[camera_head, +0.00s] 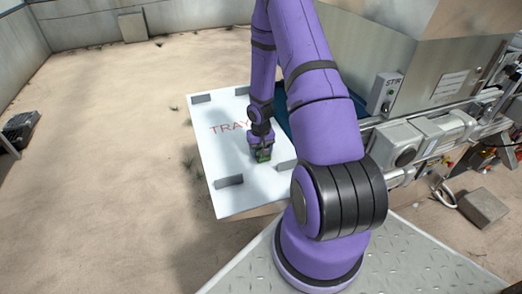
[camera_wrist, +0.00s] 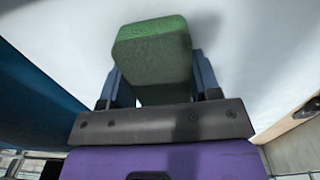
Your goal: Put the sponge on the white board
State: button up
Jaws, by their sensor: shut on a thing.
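The sponge is a green block (camera_wrist: 152,52) between the two fingers of my gripper (camera_wrist: 155,85) in the wrist view. In the head view the green sponge (camera_head: 263,156) shows at the tip of my gripper (camera_head: 262,148). My gripper is shut on it. The white board (camera_head: 233,168) has red "TRAY" lettering, partly hidden by my arm. The sponge is over the front middle part of the board. I cannot tell whether it touches the surface. The white surface also fills the wrist view's background (camera_wrist: 60,30).
Grey blocks stand near the board's corners, one at the front left (camera_head: 229,181) and one at the back left (camera_head: 202,98). A dark blue tray (camera_head: 283,118) is partly hidden behind my arm. The grey machine with a "STIR" box (camera_head: 385,93) stands at right. The board's left half is clear.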

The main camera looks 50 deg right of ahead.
jog(key=o, duration=1)
jog(key=shift+f, duration=0.1)
jog(key=shift+c, duration=0.2)
notch_tip(320, 180, up, 12)
jog(key=r, duration=0.1)
notch_tip(320, 180, up, 12)
jog(key=n+h, duration=0.1)
send_over(260, 149)
jog(key=a, duration=0.4)
jog(key=s+a+r+n+t+h, duration=0.1)
jog(key=s+a+r+t, duration=0.1)
jog(key=a+r, duration=0.65)
jog(key=s+a+r+n+t+y, duration=0.1)
jog(key=s+a+r, duration=0.4)
jog(key=s+r, duration=0.2)
jog(key=s+a+r+n+t+y, duration=0.1)
jog(key=s+a+r+n+t, duration=0.1)
jog(key=s+a+r, duration=0.4)
jog(key=s+r, duration=0.2)
jog(key=s, duration=0.3)
jog(key=shift+r, duration=0.2)
jog(key=shift+w, duration=0.1)
